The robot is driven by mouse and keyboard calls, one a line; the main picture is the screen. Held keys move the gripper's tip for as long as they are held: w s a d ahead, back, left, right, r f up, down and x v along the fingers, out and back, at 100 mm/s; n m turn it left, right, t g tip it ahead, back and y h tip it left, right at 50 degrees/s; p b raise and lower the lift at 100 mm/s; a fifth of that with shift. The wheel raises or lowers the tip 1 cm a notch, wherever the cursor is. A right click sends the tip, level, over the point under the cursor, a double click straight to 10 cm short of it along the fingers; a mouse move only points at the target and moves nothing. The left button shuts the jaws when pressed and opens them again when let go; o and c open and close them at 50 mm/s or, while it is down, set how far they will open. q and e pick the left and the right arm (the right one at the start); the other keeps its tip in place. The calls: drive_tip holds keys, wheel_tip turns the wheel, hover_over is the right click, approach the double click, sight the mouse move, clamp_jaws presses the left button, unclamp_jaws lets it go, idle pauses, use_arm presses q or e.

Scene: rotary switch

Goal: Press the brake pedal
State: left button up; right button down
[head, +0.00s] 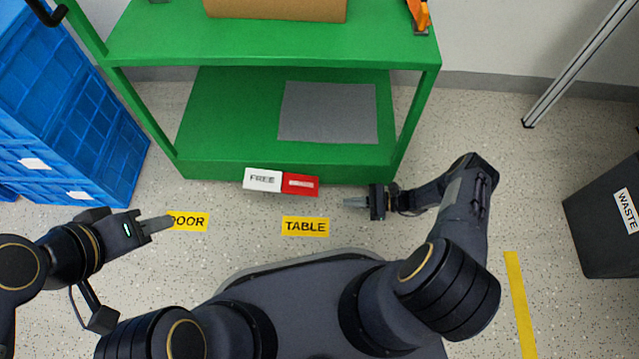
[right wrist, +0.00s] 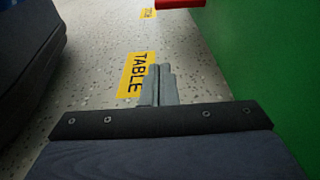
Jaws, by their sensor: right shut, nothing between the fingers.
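Two pedals stick out at the base of the green cart in the head view: a white one (head: 262,180) marked FREE and a red one (head: 300,185) with a small label I cannot read. The red pedal also shows at the top edge of the right wrist view (right wrist: 180,3). My right gripper (head: 346,202) is shut and empty, to the right of and slightly nearer than the red pedal, apart from it; its fingers show in the right wrist view (right wrist: 158,85). My left gripper (head: 170,223) is beside the DOOR floor label, far left of the pedals; its finger gap is not visible.
The green cart (head: 230,170) carries a grey mat (head: 328,112) on its lower shelf. Blue crates (head: 75,130) stand at left and a black waste bin (head: 605,225) at right. A yellow TABLE label (head: 305,226) lies on clear floor before the pedals.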

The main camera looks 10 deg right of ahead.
drive_tip(key=shift+w+f, duration=0.1)
drive_tip(key=shift+a, duration=0.15)
drive_tip(key=b+x, duration=0.1)
drive_tip(key=x, duration=0.9)
drive_tip(key=shift+w+b, duration=0.1)
drive_tip(key=shift+b, duration=0.3)
drive_tip(key=shift+s+d+r, duration=0.1)
drive_tip(key=shift+d+r, duration=0.15)
drive_tip(key=shift+r, duration=0.75)
drive_tip(key=shift+s+d+r, duration=0.1)
drive_tip(key=shift+d+r, duration=0.15)
drive_tip(key=shift+r, duration=0.7)
